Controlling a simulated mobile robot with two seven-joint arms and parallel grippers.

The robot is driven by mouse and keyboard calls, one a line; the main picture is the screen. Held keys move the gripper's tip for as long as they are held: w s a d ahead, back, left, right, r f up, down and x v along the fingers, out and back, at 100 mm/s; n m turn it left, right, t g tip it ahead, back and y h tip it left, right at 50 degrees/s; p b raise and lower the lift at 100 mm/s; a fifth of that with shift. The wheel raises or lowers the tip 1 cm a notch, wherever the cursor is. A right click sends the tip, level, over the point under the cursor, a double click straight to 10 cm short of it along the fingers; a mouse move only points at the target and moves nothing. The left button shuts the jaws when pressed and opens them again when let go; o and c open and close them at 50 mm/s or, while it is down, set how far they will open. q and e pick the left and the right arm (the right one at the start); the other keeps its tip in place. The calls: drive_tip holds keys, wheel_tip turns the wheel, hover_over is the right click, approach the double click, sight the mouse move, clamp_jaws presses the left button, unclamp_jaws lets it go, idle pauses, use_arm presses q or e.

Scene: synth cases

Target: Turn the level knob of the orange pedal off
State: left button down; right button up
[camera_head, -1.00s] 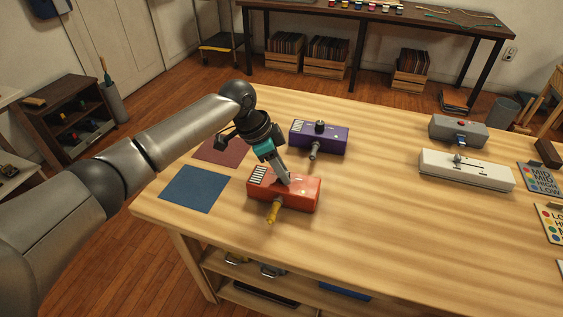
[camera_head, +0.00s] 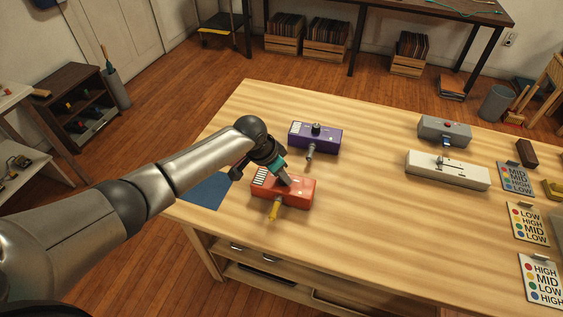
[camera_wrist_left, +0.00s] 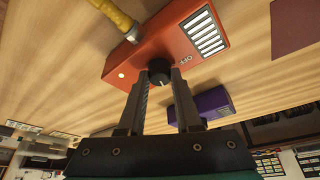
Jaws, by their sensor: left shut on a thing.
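The orange pedal (camera_head: 300,194) lies near the front left of the wooden table, with a yellow plug (camera_head: 274,209) at its front side. In the left wrist view, the pedal (camera_wrist_left: 172,42) shows a striped white panel and the word OFF beside its dark round level knob (camera_wrist_left: 159,73). My left gripper (camera_head: 285,181) reaches down onto the pedal's top from the left. Its two fingers (camera_wrist_left: 160,82) are shut on the knob, one on each side. The knob is hidden by the fingers in the head view. My right gripper is not in view.
A purple pedal (camera_head: 315,139) with a black knob stands just behind. A grey pedal (camera_head: 445,130) and a long white pedal (camera_head: 447,171) lie to the right. Label cards (camera_head: 527,222) line the right side. A blue mat (camera_head: 208,191) lies left. The table's middle is clear.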

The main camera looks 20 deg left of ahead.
use_arm(q)
drive_tip(key=n+p, duration=0.1)
drive_tip(key=p, duration=0.1)
drive_tip(key=n+y+p, duration=0.1)
drive_tip(key=n+p, duration=0.1)
drive_tip(key=n+y+p, duration=0.1)
drive_tip(key=n+p, duration=0.1)
drive_tip(key=shift+s+d+r+t, duration=0.1)
drive_tip(key=shift+d+r+t, duration=0.15)
drive_tip(key=shift+t, duration=0.15)
drive_tip(key=n+y+p, duration=0.1)
drive_tip(key=n+p, duration=0.1)
drive_tip(key=n, duration=0.1)
drive_tip(key=shift+d+f, duration=0.1)
drive_tip(key=shift+f, duration=0.05)
drive_tip(key=shift+n+y, duration=0.3)
drive_tip(key=shift+n, duration=0.5)
drive_tip(key=shift+f+n+y, duration=0.1)
drive_tip(key=shift+n+y, duration=0.3)
drive_tip(key=shift+n, duration=0.5)
drive_tip(key=n+g+y+b, duration=0.1)
drive_tip(key=n, duration=0.3)
drive_tip(key=shift+n+y+b, duration=0.3)
drive_tip(key=c, duration=0.6)
unclamp_jaws()
